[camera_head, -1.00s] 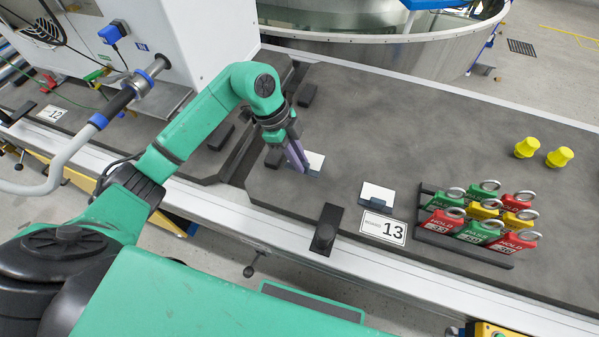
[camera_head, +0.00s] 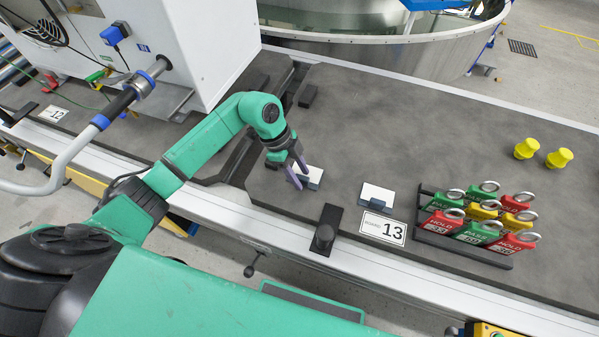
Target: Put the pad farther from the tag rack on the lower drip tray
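Two white pads, each with a grey-blue block at its front edge, lie on the dark bench mat. The left pad (camera_head: 314,174) is farther from the black tag rack (camera_head: 462,246), which holds several red, green and yellow tags. The other pad (camera_head: 379,193) lies between it and the rack. My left gripper (camera_head: 301,180) is at the left edge of the farther pad, its purple fingers apart and nothing seen between them. Whether it touches the pad is unclear. A grey metal tray (camera_head: 172,103) sits below the white machine; I cannot tell whether it is the lower drip tray. My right gripper is not in view.
A number 13 plate (camera_head: 384,229) and a black bracket with a knob (camera_head: 324,238) are at the bench's front edge. Two yellow knobs (camera_head: 526,148) stand at the right. The white machine (camera_head: 205,45) stands at the left. The middle of the mat is clear.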

